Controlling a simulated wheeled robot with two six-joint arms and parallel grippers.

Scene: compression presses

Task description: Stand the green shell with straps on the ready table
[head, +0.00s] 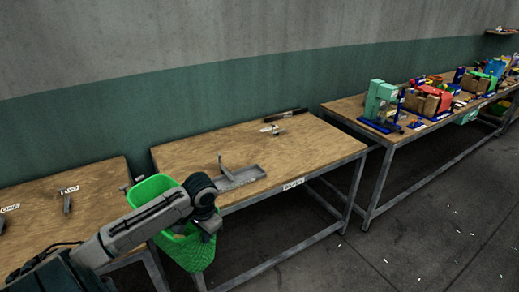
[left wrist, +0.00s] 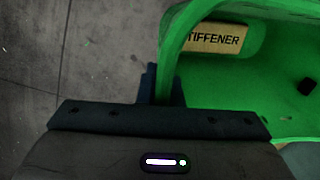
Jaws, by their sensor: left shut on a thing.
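The green shell (head: 188,252) hangs in the head view beside the front left corner of the ready table (head: 225,148), in front of the gap between two tables. It looks like an open tote with perforated walls. My left gripper (head: 203,226) is shut on its near rim or strap; my arm hides part of this. In the left wrist view the gripper (left wrist: 162,95) closes on a green band of the shell (left wrist: 275,72). A tan block marked "TIFFENER" (left wrist: 214,39) and a small dark piece (left wrist: 306,87) are inside. My right gripper is out of view.
On the ready table a grey metal tray with an upright bracket (head: 240,178) stands near the front, and tools (head: 272,129) lie at the back. Its left part is clear. A left table (head: 90,215) has label cards. A right table (head: 345,106) holds presses and coloured parts.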

